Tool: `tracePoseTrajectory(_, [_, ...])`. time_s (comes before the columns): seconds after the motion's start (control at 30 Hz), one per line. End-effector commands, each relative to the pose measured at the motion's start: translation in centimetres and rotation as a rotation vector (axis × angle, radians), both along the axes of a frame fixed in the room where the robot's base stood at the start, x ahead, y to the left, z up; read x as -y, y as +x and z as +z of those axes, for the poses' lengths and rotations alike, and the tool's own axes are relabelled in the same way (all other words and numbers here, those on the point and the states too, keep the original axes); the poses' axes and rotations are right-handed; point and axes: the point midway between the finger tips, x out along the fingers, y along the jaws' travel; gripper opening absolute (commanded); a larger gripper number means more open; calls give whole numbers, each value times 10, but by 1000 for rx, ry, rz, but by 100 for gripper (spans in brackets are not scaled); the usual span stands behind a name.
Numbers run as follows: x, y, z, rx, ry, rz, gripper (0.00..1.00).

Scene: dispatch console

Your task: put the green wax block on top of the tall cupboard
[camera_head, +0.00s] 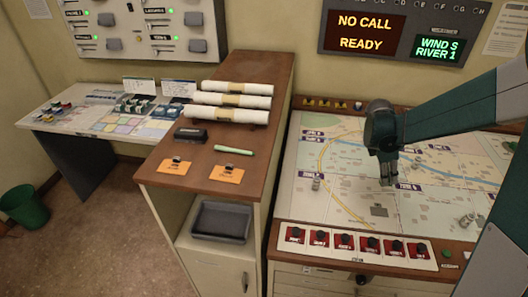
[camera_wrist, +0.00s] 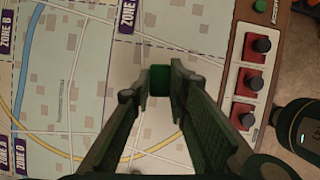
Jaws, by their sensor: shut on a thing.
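The green wax block (camera_wrist: 160,80) sits between my gripper's fingertips in the wrist view, and my gripper (camera_wrist: 159,84) is shut on it. In the head view my gripper (camera_head: 388,182) points down over the map console (camera_head: 335,205). The block cannot be made out there, and its height above the map is hard to judge. The tall cupboard (camera_head: 190,147), with a brown wooden top, stands left of the map console and of my gripper.
On the cupboard top lie white paper rolls (camera_head: 228,114), a dark stapler-like object (camera_head: 190,135), a light green stick (camera_head: 233,151) and orange cards (camera_head: 228,174). Bare wood shows between them and along the right side. A red switch row (camera_head: 345,244) lines the console front.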

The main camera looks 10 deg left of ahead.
Motion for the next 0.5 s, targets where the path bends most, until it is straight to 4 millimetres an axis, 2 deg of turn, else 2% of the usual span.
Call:
tracePoseTrajectory(0.27, [0,0,12,0,0,0,5])
tracePoseTrajectory(0.37, [0,0,24,0,0,0,5])
tracePoseTrajectory(0.5, [0,0,51,0,0,0,5])
